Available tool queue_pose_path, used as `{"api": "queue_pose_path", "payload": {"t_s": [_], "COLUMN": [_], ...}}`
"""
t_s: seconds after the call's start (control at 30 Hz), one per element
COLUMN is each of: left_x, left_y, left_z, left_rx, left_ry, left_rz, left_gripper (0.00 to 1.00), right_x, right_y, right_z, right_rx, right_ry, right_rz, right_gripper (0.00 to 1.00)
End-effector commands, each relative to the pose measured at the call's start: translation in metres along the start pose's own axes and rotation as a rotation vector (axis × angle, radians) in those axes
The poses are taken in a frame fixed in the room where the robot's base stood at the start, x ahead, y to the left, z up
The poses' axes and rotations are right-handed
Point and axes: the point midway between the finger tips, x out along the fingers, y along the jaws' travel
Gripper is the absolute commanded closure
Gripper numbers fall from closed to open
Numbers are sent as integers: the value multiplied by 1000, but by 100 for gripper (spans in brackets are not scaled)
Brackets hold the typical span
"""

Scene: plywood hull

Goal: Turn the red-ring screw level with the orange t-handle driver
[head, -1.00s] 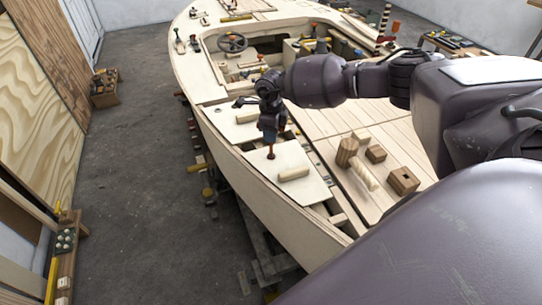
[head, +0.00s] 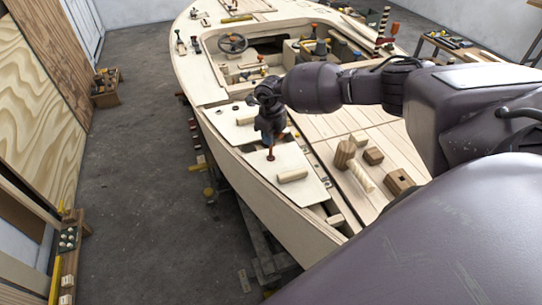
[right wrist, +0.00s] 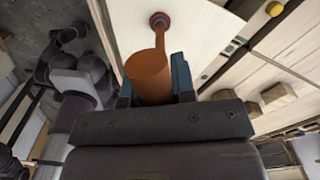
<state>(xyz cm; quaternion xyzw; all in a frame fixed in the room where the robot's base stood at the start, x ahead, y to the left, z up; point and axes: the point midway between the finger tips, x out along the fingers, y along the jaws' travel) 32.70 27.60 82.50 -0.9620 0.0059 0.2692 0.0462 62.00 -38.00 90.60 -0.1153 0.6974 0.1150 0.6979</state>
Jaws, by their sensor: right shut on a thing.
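The orange t-handle driver (right wrist: 150,72) is between the blue fingers of my right gripper (right wrist: 154,80), which is shut on its handle. In the right wrist view its thin shaft runs up to a red-ring screw (right wrist: 159,18) in a pale plywood panel. The shaft tip seems to meet the screw. In the head view my right gripper (head: 272,136) is just above the panel (head: 297,192), with a bit of the orange driver (head: 270,155) showing below it. The screw's slot angle is hidden. My left gripper is out of view.
A wooden cylinder (head: 292,176) lies on the panel near the driver. The hull's edge is close on the left, with open grey floor (head: 150,190) beyond.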

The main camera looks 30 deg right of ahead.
Motion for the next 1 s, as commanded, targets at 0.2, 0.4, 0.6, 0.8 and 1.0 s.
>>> {"api": "queue_pose_path", "payload": {"t_s": [0.2,0.4,0.6,0.8,1.0], "left_x": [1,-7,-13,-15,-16], "left_y": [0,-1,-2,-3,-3], "left_z": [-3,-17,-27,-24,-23], "left_rx": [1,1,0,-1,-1], "left_ry": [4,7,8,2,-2], "left_rz": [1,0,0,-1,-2], "left_gripper": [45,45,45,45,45], "right_x": [1,-2,-1,1,0], "right_y": [1,1,0,0,0], "right_z": [-1,0,-1,0,0], "right_rx": [17,203,387,434,439], "right_ry": [1,1,3,1,1], "right_rz": [1,0,-1,-1,-1], "right_gripper": [100,100,100,100,100]}}
